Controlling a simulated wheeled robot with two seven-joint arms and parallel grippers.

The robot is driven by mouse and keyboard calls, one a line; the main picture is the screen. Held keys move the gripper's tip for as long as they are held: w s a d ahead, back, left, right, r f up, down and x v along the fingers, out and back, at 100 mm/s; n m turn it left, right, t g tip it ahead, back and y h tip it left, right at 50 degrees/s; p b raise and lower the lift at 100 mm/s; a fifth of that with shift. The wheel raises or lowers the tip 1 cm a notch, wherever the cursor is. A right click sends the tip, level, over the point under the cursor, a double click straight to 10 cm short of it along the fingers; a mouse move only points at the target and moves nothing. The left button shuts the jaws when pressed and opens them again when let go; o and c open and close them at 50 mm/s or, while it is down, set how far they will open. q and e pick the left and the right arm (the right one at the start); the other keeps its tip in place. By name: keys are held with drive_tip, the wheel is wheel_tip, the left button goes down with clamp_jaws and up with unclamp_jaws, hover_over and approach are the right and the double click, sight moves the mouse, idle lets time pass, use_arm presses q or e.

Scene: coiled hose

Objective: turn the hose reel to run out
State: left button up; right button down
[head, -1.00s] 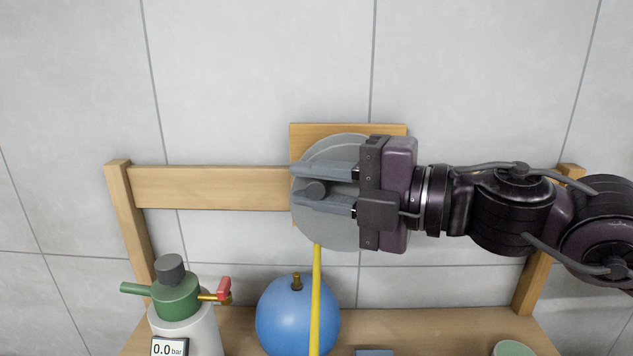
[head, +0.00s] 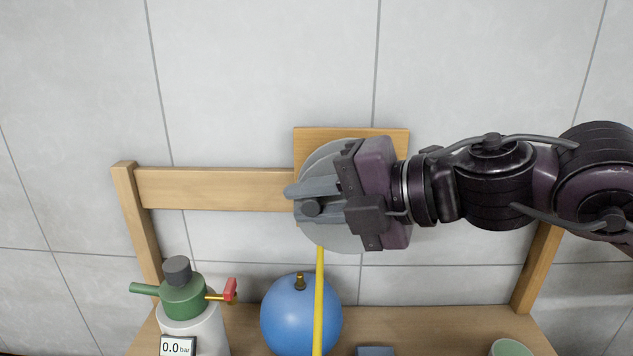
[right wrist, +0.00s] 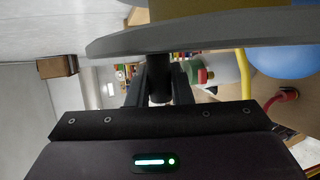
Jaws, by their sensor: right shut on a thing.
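The grey hose reel (head: 345,242) is a round disc on a wooden board (head: 345,131) in front of the tiled wall. A yellow hose (head: 319,300) hangs down from its lower edge. My right gripper (head: 305,198) comes in from the right in the head view and is shut on the reel's dark crank knob (head: 311,208). In the right wrist view the knob (right wrist: 158,98) stands between the two fingers, below the disc's edge (right wrist: 200,38). The gripper covers much of the disc. My left gripper is not in view.
A blue ball (head: 290,315) with a brass valve sits below the reel, behind the hose. A white canister (head: 197,330) with a green top and red lever stands left, its gauge reading 0.0 bar. A green cup (head: 511,348) is at right.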

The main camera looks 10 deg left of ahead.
drive_tip(key=shift+a+f+n+h+p, duration=0.15)
drive_tip(key=shift+f+h+p, duration=0.15)
drive_tip(key=shift+h, duration=0.25)
drive_tip(key=shift+a+f+n+h+p, duration=0.1)
drive_tip(key=shift+f+n+h+p, duration=0.05)
drive_tip(key=shift+h+p, duration=0.35)
drive_tip(key=shift+f+h, duration=0.35)
drive_tip(key=shift+h, duration=0.2)
drive_tip(key=c, duration=1.3)
unclamp_jaws()
